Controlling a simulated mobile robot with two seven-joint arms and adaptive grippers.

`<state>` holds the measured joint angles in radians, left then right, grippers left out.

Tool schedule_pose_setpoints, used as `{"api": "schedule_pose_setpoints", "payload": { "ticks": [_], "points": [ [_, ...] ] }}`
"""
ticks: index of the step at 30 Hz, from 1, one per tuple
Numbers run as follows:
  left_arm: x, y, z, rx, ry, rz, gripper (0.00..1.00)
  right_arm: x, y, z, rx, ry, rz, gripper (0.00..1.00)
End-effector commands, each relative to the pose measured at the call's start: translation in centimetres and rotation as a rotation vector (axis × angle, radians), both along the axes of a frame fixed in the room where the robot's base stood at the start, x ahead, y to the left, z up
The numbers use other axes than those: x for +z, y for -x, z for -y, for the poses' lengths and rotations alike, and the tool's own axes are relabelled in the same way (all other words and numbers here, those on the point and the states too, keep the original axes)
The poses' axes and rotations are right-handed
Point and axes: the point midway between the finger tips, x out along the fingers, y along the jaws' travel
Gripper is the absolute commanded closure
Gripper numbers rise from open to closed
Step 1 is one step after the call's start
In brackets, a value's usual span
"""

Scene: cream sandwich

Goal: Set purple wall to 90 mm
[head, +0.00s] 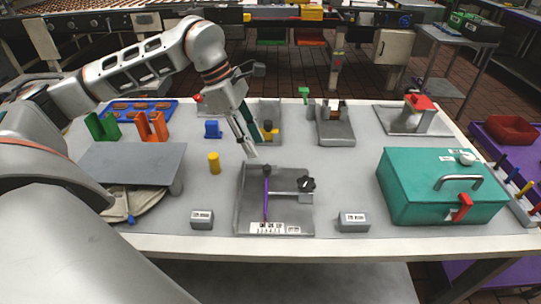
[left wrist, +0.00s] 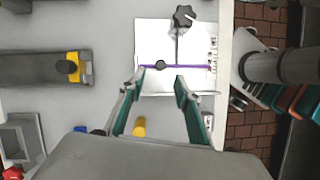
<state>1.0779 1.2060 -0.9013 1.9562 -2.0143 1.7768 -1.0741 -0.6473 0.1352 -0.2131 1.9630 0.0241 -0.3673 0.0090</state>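The purple wall (head: 266,203) is a thin upright strip on a grey fixture (head: 245,205) at the front middle of the table. A round black knob (head: 266,168) sits at its far end, and a black star knob (head: 307,184) stands at its right on a metal arm. In the left wrist view the purple wall (left wrist: 190,67) crosses the plate, with the round knob (left wrist: 160,66) on it. A printed scale (head: 268,228) lies at the fixture's front edge; its numbers are too small to read. My left gripper (head: 250,151) is open and empty, above the fixture's far edge. Its teal-padded fingers (left wrist: 160,78) are spread near the wall.
A yellow cylinder (head: 214,163) stands left of the fixture. Small grey labelled blocks (head: 202,219) (head: 353,222) flank its front. A teal box (head: 440,190) stands at the right, and a raised grey plate (head: 130,165) at the left. More fixtures (head: 335,125) stand behind.

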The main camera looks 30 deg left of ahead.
Motion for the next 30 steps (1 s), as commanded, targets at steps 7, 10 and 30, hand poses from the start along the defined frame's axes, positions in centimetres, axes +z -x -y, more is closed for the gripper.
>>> {"api": "schedule_pose_setpoints", "payload": {
  "ticks": [7,10,30],
  "points": [
    [-2.8,-0.3,1.0,-0.002,-0.003,-0.003,0.67,-0.6,0.4,0.1,0.002,0.003,-0.011,0.6],
    [-4.2,-0.5,1.6,0.0,-0.002,-0.004,0.67,-0.6,0.5,0.1,0.003,0.005,-0.012,0.6],
    [-7.1,-1.0,2.7,0.001,-0.001,0.0,0.85,0.0,0.0,0.1,0.002,0.003,0.002,0.6]
  ]
}}
